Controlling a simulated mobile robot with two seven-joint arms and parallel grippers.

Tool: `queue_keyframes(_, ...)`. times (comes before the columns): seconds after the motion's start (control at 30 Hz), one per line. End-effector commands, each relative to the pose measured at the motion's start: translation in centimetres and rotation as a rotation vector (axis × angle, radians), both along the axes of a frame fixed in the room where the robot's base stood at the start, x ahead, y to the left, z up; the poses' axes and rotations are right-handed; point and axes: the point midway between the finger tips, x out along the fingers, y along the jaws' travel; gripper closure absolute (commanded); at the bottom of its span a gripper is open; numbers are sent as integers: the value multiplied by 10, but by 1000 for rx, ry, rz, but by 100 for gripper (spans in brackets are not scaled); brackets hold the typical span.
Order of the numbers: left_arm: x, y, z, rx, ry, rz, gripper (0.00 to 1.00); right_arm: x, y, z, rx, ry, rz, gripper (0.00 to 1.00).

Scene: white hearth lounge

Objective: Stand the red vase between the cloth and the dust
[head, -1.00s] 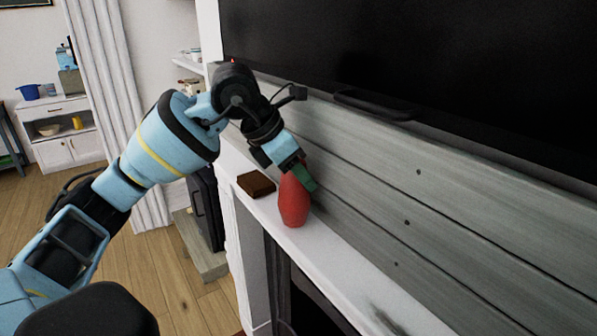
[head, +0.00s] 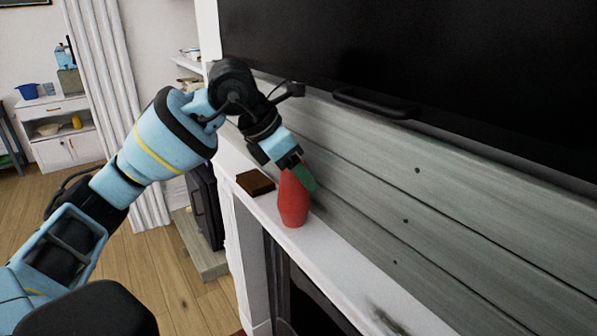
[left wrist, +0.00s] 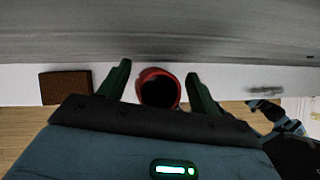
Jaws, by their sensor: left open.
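The red vase (head: 293,202) stands upright on the white mantel, between the brown folded cloth (head: 255,182) and the grey dust smudge (head: 385,318), closer to the cloth. In the left wrist view, the vase's dark round mouth (left wrist: 158,88) lies between the green fingers of my open left gripper (left wrist: 160,84), with a gap on both sides. The cloth (left wrist: 66,87) is on the left there and the dust (left wrist: 265,90) on the right. In the head view my left gripper (head: 300,178) is at the vase's top. My right gripper is not in view.
The grey plank wall (head: 440,210) rises close behind the mantel (head: 325,258), with a large black screen (head: 420,60) above it. The mantel between vase and dust is bare. The mantel's front edge drops to the fireplace and wooden floor.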

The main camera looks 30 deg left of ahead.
Motion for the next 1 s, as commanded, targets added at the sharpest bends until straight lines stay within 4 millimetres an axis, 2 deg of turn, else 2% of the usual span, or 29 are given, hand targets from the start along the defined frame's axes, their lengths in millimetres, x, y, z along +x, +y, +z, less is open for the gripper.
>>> queue_keyframes(0.5,-42,29,80,0,-3,1,36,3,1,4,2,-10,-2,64)
queue_keyframes(0.7,-50,34,94,0,0,0,36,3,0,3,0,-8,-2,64)
queue_keyframes(1.0,-51,35,95,0,2,-1,36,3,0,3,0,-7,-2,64)
